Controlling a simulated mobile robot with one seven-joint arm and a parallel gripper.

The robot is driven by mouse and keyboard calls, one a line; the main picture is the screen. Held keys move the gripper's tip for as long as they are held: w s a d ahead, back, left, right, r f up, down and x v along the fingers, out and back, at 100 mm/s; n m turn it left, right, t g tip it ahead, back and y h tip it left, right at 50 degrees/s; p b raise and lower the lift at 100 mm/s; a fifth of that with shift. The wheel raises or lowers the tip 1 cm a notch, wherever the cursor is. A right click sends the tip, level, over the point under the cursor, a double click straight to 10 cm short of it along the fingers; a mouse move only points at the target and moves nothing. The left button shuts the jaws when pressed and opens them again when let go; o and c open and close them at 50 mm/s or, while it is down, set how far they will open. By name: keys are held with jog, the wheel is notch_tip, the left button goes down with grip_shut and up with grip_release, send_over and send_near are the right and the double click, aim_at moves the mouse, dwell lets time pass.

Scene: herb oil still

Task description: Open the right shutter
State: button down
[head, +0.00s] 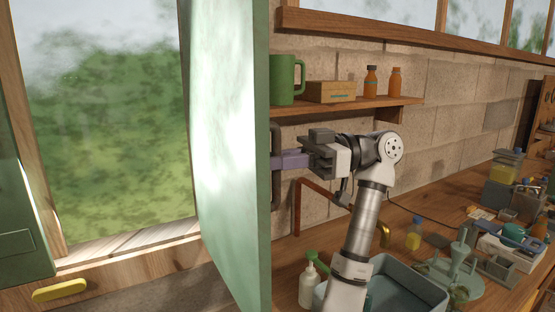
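The right shutter (230,150) is a tall pale green panel. It stands swung out from the window, with its narrow edge towards the camera. A dark upright bar handle (277,188) is on its right-hand face. My gripper (284,160) reaches the handle from the right, and its purple fingers lie across the middle of the bar. The fingers look shut on the handle; the far finger is mostly hidden. The window opening (105,120) left of the shutter shows blurred greenery.
A shelf (345,106) with a green mug (287,80), a wooden box (332,92) and two small bottles is above my gripper. Below, a workbench (400,245) holds a grey basin (400,285), a white bottle (308,286) and lab items. A copper pipe (298,205) runs close to the handle.

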jog(key=c, duration=1.8)
grip_release()
jog(key=shift+a, duration=0.1)
jog(key=shift+o, duration=0.2)
jog(key=shift+a, duration=0.1)
jog(key=b+v, duration=0.2)
jog(key=v, duration=1.2)
